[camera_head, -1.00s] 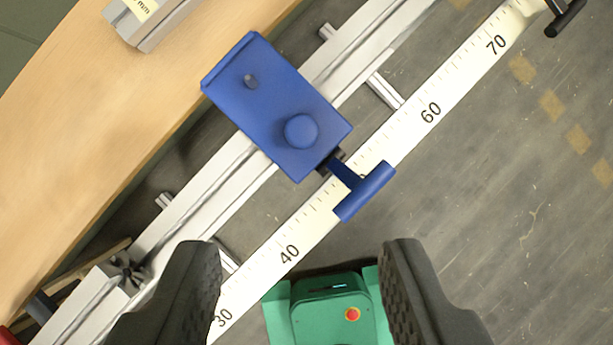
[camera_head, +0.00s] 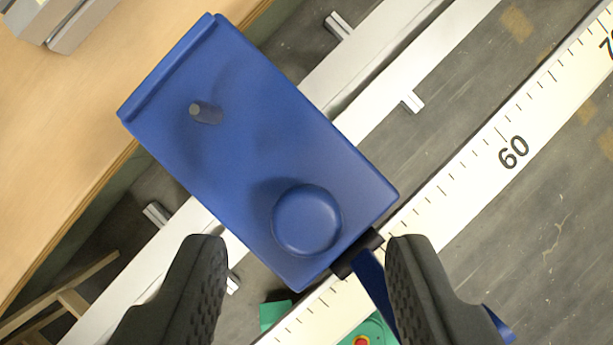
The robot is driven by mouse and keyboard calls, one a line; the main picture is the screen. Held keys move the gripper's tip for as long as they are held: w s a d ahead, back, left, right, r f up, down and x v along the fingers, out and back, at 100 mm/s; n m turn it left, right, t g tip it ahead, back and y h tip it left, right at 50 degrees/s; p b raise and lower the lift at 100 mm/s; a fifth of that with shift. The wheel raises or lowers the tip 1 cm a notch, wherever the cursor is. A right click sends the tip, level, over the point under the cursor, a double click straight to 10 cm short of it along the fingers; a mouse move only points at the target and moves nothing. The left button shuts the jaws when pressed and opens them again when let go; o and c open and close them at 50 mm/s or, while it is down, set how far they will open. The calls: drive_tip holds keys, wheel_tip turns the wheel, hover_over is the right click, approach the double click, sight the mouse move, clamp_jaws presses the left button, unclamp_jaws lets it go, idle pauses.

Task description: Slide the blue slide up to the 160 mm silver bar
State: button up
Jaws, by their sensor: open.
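The blue slide (camera_head: 250,150) sits on a pale double rail (camera_head: 375,75) that runs diagonally from lower left to upper right. It has a round blue knob (camera_head: 307,220) and a small grey pin (camera_head: 206,112) on top. A blue handle (camera_head: 375,287) sticks out from its lower right edge, partly hidden by my right finger.
A white scale (camera_head: 480,170) with black marks runs beside the rail, the 60 visible. A wooden table (camera_head: 60,130) lies along the left. A green thing with a red button (camera_head: 360,341) shows at the bottom edge. Grey floor is open at right.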

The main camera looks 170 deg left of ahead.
sight(254, 159)
drive_tip(key=shift+x, duration=1.25)
